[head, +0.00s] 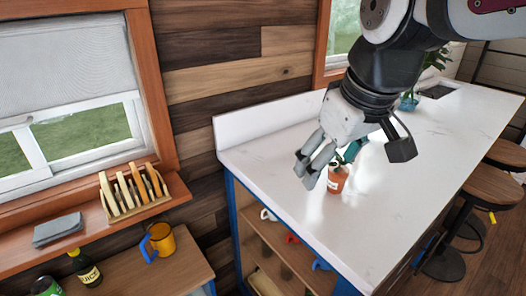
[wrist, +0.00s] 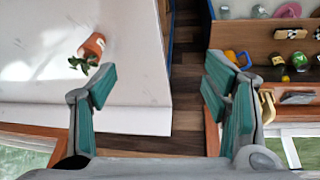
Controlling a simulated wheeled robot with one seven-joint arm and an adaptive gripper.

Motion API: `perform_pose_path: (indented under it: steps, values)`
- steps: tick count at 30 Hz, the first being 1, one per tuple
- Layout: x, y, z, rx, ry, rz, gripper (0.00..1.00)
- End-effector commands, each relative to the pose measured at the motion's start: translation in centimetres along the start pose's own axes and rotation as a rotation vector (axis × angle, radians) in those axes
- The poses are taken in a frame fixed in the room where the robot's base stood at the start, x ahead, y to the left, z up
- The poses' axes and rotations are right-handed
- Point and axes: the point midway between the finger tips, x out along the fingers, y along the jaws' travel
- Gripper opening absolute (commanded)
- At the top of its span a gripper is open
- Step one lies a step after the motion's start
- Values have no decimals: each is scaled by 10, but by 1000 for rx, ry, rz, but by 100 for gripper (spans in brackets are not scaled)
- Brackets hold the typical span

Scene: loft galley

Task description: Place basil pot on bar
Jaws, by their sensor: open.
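The basil pot (head: 338,180) is a small terracotta-orange pot with a pale label and green leaves. It stands upright on the white bar top (head: 400,190), near its left end, and is partly hidden behind my gripper in the head view. The pot (wrist: 93,46) also shows at the upper left of the wrist view, outside the jaws on the bar (wrist: 125,85). My gripper (head: 355,165) is open and empty, above the bar and close to the pot.
Blue-edged shelves under the bar hold several small items. A low wooden cabinet (head: 180,270) at left carries a yellow mug (head: 160,240) and bottles. A rack (head: 133,192) and grey cloth (head: 58,229) lie on the window sill. Stools (head: 490,185) stand at right. Much of the bar top is clear.

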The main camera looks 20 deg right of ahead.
Motion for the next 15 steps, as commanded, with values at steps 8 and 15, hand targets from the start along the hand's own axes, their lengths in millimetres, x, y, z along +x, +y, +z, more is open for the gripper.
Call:
perform_pose_path:
  steps: [8,15]
  values:
    - [-8,-40,54,185,92,-6,69]
    - [-7,-45,63,221,104,-9,69]
